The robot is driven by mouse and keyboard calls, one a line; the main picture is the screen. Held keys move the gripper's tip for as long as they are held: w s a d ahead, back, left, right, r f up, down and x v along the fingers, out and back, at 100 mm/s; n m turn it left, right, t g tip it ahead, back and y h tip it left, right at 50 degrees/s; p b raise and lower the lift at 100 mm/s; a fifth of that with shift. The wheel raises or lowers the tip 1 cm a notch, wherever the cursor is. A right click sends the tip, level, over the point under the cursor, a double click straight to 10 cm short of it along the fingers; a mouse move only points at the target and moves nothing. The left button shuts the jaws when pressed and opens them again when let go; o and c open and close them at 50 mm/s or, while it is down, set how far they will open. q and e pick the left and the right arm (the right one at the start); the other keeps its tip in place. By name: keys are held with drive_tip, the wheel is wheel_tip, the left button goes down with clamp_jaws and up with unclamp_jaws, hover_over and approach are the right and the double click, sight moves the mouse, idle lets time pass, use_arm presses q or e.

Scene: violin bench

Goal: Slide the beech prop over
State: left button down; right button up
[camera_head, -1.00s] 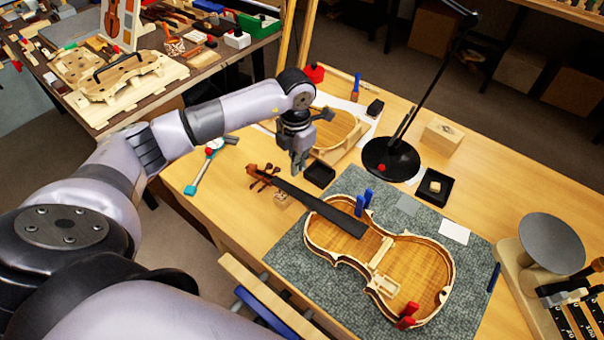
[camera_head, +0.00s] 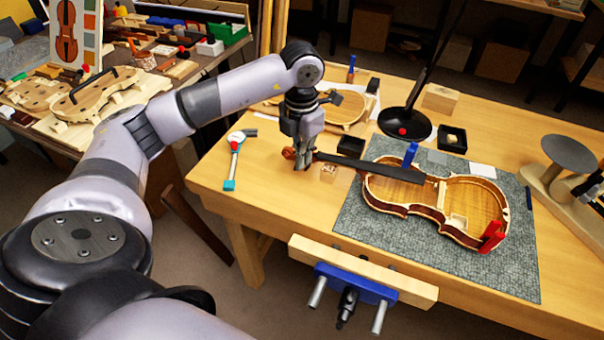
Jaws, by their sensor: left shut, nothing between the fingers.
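The beech prop (camera_head: 328,173), a small pale wooden block with a dark mark, stands on the bench beneath the neck end of the violin. The unfinished violin (camera_head: 385,195) lies on a grey mat (camera_head: 400,245), its dark fingerboard and neck pointing left toward the scroll (camera_head: 289,154). My left gripper (camera_head: 303,167) points down with its fingers shut and empty. It is just left of the prop and overlaps the scroll and pegbox in the picture. I cannot tell whether it touches either. My right gripper is not in view.
A teal-handled tool (camera_head: 233,165) lies left of the gripper. A small black tray (camera_head: 350,146) stands behind the neck. A black lamp base (camera_head: 404,124) and a tray with a small block (camera_head: 452,138) are farther back. A vise (camera_head: 355,285) juts from the front edge.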

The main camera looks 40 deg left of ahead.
sight(314, 187)
use_arm(q)
drive_tip(key=f, duration=0.5)
drive_tip(key=shift+w+d+f+p, duration=0.1)
drive_tip(key=shift+w+d+p, duration=0.2)
drive_tip(key=shift+w+p, duration=0.1)
drive_tip(key=f, duration=0.5)
drive_tip(key=shift+s+a+f+p, duration=0.1)
drive_tip(key=shift+s+f+p, duration=0.05)
drive_tip(key=shift+s+p, duration=0.2)
drive_tip(key=w, duration=0.2)
drive_tip(key=shift+w+d+r+p, duration=0.2)
drive_tip(key=shift+w+d+p, duration=0.1)
drive_tip(key=shift+w, duration=0.7)
drive_tip(key=shift+w+f, duration=0.1)
drive_tip(key=shift+w, duration=0.05)
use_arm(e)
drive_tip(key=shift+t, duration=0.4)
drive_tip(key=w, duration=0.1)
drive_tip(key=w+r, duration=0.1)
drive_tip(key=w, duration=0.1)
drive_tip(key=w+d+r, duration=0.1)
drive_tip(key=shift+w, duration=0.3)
